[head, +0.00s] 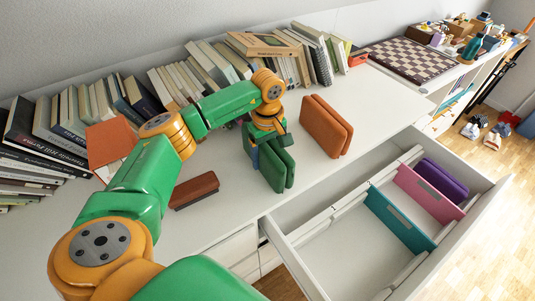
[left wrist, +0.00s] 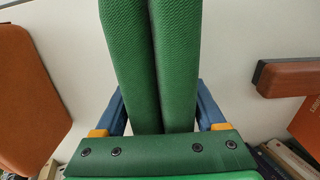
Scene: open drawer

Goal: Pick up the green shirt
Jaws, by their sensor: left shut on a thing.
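The green shirt (head: 278,168) is a folded, two-layered upright piece over the white top near its front edge. My left gripper (head: 266,146) comes down on it from above and is shut on it. In the left wrist view the shirt (left wrist: 150,60) fills the middle, between the two blue fingers of my left gripper (left wrist: 160,112). I cannot tell whether the shirt's lower edge touches the top. My right gripper is not in view.
An orange folded shirt (head: 326,127) stands right of the green one. A brown block (head: 194,191) lies to the left. Books line the wall. The open drawer (head: 340,260) has teal (head: 398,220) and pink (head: 428,194) dividers and a purple folded shirt (head: 441,178); its front-left area is empty.

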